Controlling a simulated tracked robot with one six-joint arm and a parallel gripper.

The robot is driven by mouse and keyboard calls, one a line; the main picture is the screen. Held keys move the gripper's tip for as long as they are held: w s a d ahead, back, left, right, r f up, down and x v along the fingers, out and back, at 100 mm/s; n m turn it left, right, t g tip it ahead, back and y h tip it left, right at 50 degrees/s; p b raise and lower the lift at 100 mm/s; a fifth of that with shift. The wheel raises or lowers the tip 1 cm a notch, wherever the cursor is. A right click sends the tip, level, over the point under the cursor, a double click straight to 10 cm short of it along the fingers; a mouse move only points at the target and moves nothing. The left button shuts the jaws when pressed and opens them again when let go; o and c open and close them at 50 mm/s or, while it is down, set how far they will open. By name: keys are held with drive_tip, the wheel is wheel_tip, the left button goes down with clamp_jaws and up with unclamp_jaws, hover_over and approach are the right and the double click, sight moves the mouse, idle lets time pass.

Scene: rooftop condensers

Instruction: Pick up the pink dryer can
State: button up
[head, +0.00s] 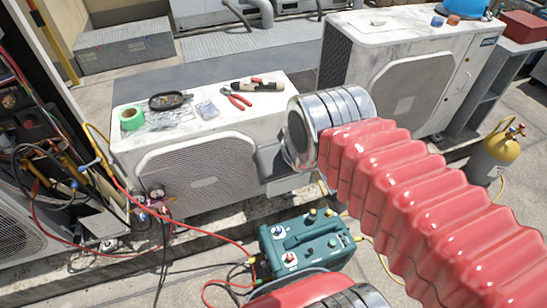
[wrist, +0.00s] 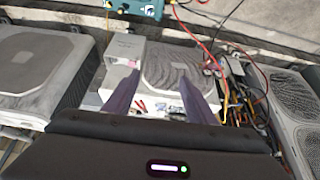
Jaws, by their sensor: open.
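I cannot make out a pink dryer can for certain in either view. In the wrist view a small pink patch shows at the tip of the left finger, too small to tell what it is. My gripper (wrist: 160,74) is open, its two purple fingers apart over the low white condenser, with nothing visible held between them. The condenser's top (head: 205,105) carries several small items in the head view. My red ribbed arm covers the ground and whatever lies behind it at the right.
Green tape (head: 131,118), a black tray (head: 170,101), red pliers (head: 236,98) and a beige tool (head: 259,86) lie on the condenser. A teal machine (head: 305,240) stands in front with hoses around it. A yellow cylinder (head: 494,155) and taller condenser (head: 420,90) stand right.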

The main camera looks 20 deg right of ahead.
drive_tip(key=w+d+f+n+g+y, duration=0.1)
drive_tip(key=w+d+f+n, duration=0.2)
drive_tip(key=w, duration=1)
drive_tip(key=w+d+f+n+g+y, duration=0.1)
drive_tip(key=w+d+f, duration=0.25)
drive_tip(key=w, duration=0.95)
drive_tip(key=w+d+f+n, duration=0.1)
drive_tip(key=w+d+f, duration=0.3)
drive_tip(key=f, duration=0.5)
drive_tip(key=w+d+f+n, duration=0.1)
drive_tip(key=w+d+f, duration=0.3)
drive_tip(key=f, duration=0.5)
drive_tip(key=w+d+f+n, duration=0.1)
drive_tip(key=w+d+f, duration=0.3)
drive_tip(key=f, duration=0.5)
drive_tip(key=shift+w+d+f+y, duration=0.15)
drive_tip(key=shift+w+f+y, duration=0.2)
drive_tip(key=shift+w, duration=0.35)
drive_tip(key=shift+x, duration=4.2)
